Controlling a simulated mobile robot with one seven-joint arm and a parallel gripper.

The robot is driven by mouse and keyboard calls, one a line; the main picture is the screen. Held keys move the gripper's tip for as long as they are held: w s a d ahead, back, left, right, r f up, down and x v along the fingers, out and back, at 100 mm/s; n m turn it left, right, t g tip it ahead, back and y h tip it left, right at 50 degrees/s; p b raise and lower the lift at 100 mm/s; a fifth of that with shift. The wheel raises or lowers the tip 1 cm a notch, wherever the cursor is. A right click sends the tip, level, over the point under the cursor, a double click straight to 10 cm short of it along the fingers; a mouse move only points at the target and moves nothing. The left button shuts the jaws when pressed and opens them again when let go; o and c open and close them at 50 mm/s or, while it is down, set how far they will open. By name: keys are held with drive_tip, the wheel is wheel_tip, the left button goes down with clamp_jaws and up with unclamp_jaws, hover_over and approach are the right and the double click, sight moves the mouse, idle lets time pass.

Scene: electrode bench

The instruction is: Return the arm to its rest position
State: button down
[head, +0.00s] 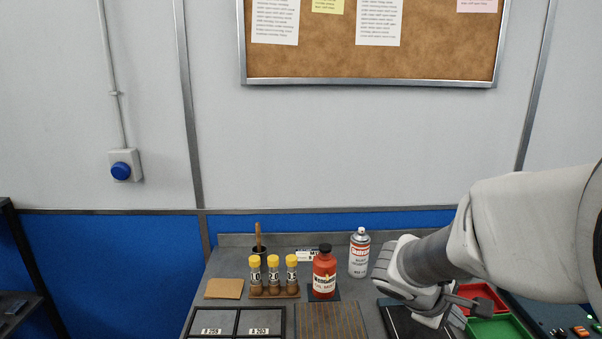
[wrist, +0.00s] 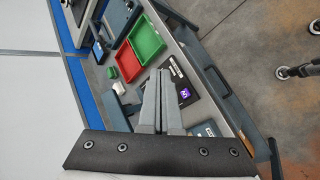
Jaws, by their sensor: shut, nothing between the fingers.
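My arm (head: 520,220) reaches in from the right of the head view and bends down at the wrist over the right part of the bench. My gripper (wrist: 159,73) shows in the wrist view with its two grey fingers together and nothing between them. In the head view the fingers are partly hidden by my wrist. The gripper is above the bench, near a red tray (wrist: 129,62) and a green tray (wrist: 147,38), and appears apart from them.
On the bench stand a red bottle (head: 324,275), a spray can (head: 359,254) and a rack (head: 274,291) of yellow-capped tubes. A brown pad (head: 224,289) lies at left. A dark frame (head: 237,334) is at the front. A corkboard (head: 330,55) hangs on the wall.

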drive_tip(key=s+a+r+m+t+y, duration=0.1)
drive_tip(key=s+a+r+m+y, duration=0.3)
drive_tip(key=s+a, duration=0.2)
drive_tip(key=s+a+r+m+t+y+p, duration=0.1)
drive_tip(key=s+a+r+m+y, duration=0.3)
drive_tip(key=s+a, duration=0.3)
drive_tip(key=shift+s+a+r, duration=0.3)
drive_tip(key=shift+a+r, duration=0.1)
drive_tip(key=shift+r, duration=0.2)
